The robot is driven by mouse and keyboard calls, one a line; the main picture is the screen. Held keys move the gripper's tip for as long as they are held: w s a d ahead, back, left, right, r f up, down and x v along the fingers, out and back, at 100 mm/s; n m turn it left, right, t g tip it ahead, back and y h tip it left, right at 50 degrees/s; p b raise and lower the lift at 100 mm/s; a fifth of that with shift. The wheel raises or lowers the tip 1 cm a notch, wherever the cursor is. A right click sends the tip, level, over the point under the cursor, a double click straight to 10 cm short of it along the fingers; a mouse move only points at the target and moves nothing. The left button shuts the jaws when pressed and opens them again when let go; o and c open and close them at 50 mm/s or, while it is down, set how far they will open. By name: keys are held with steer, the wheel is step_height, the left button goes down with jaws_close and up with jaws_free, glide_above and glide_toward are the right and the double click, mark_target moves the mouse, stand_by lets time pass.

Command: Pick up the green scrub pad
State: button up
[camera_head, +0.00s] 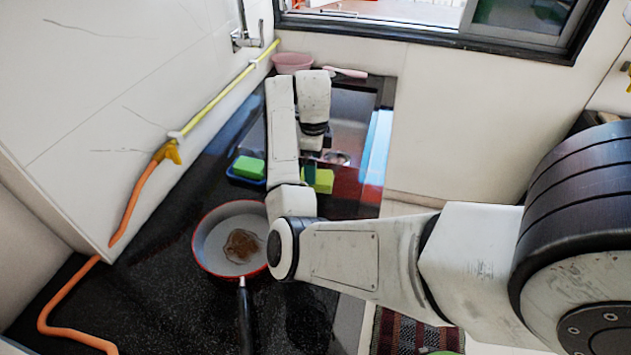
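A green block like a scrub pad (249,167) sits in a small blue tray (233,177) on the black counter, left of my arm. A second, yellower green block (323,181) shows just right of my forearm, partly hidden by it. I cannot tell for certain which of the two is the scrub pad. My gripper (309,172) points down at the second block, from above or beside it. Its fingers are small, dark and partly hidden behind my arm, so contact and finger opening cannot be made out.
A red-rimmed pan (206,220) with something brown in it stands nearer, its black handle towards me. A pink bowl (293,62) and a pink-handled item (346,72) lie at the far end. An orange hose (133,204) runs along the left wall. Bare counter lies left of the pan.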

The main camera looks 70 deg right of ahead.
steer(key=shift+s+a+f, duration=0.1)
steer(key=shift+f, duration=2.35)
steer(key=c, duration=1)
steer(key=shift+c, duration=0.2)
steer(key=shift+r, duration=0.1)
